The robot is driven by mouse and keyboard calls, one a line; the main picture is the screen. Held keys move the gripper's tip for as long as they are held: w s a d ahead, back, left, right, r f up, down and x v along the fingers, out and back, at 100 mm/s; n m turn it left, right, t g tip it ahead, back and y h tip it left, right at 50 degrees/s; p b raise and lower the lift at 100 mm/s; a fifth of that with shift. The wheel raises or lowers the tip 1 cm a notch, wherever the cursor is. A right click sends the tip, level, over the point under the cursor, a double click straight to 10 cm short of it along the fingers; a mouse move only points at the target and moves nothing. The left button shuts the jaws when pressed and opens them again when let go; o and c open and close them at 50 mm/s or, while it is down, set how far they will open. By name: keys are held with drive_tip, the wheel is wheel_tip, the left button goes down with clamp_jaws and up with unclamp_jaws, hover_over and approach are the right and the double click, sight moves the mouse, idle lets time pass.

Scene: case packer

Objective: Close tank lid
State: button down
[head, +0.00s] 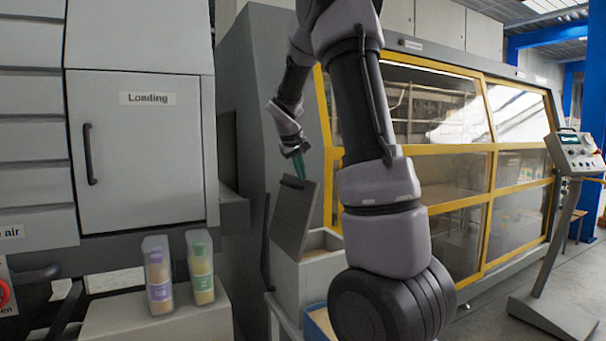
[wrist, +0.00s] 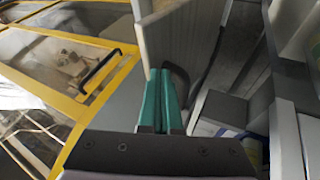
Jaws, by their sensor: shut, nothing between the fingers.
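The grey tank (head: 318,282) stands in the middle of the head view, beside the yellow-framed machine. Its lid (head: 295,218) is raised and stands steeply tilted, so the tank's top opening shows beside it. My gripper (head: 301,174) is at the lid's upper edge, with its teal fingers pointing down. The fingers look very near the lid; I cannot tell whether they touch it. In the wrist view my gripper (wrist: 163,80) has its two teal fingers together with nothing between them. A pale panel (wrist: 183,35) lies just beyond the fingertips and looks like the lid.
The yellow-framed machine (head: 440,205) stands close on the right. A grey cabinet marked Loading (head: 145,150) is on the left. Two clear containers with purple (head: 158,275) and green labels (head: 201,267) stand below it. A control panel (head: 575,152) is at the far right.

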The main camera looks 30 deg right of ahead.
drive_tip(key=shift+d+f, duration=0.1)
drive_tip(key=shift+d, duration=0.3)
drive_tip(key=shift+d, duration=0.15)
drive_tip(key=shift+d+f+y, duration=0.15)
drive_tip(key=shift+d+y, duration=0.25)
drive_tip(key=shift+d, duration=0.5)
drive_tip(key=d+f+m+y, duration=0.2)
drive_tip(key=d+f+y, duration=0.9)
drive_tip(key=d, duration=0.8)
drive_tip(key=d+f+y, duration=0.1)
drive_tip(key=d+f, duration=0.2)
drive_tip(key=f, duration=1)
drive_tip(key=shift+w+d+f, duration=0.3)
drive_tip(key=shift+w+f, duration=0.05)
drive_tip(key=shift+w, duration=0.05)
